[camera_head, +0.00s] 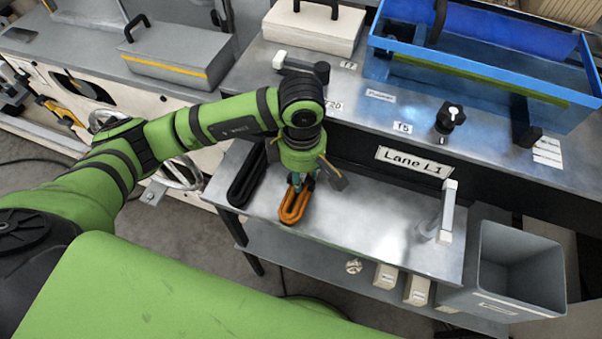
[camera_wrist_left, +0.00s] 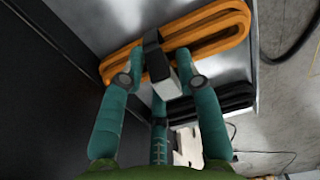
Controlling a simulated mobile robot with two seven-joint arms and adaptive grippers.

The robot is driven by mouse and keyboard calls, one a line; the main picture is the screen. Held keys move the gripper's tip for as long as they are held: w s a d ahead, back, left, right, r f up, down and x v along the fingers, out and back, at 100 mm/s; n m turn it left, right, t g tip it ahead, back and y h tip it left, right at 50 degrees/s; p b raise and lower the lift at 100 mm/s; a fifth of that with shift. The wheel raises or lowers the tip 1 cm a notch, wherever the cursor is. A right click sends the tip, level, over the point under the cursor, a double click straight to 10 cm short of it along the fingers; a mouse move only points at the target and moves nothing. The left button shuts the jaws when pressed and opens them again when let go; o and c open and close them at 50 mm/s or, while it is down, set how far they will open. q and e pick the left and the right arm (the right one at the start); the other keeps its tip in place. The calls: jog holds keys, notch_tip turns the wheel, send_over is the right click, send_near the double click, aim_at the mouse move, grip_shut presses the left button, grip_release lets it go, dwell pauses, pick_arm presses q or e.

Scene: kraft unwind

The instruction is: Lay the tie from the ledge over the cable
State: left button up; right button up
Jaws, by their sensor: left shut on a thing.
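The orange cable (camera_head: 293,208), coiled in a flat long loop, lies on the metal ledge (camera_head: 365,232). My left gripper (camera_head: 304,183) points down over the back end of this loop. In the left wrist view, its teal fingers are shut on the tie (camera_wrist_left: 153,55), a black strap with a pale grey block. The strap lies across strands of the orange cable (camera_wrist_left: 205,38); whether it touches or goes round them I cannot tell. The tie is hidden in the head view. My right gripper is not in view.
A black coiled cable (camera_head: 247,176) lies left of the orange one, close to my gripper. The ledge between is clear. The panel marked Lane L1 (camera_head: 414,162) rises behind.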

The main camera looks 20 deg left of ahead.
pick_arm(q)
jog(key=shift+s+f, duration=0.4)
jog(key=shift+f, duration=0.35)
jog(key=o, duration=0.8)
jog(key=shift+o, duration=0.2)
jog(key=shift+w+f+g, duration=0.1)
jog(key=shift+w+g, duration=0.2)
notch_tip(320, 180, up, 12)
jog(key=shift+w+r, duration=0.15)
jog(key=shift+r, duration=0.05)
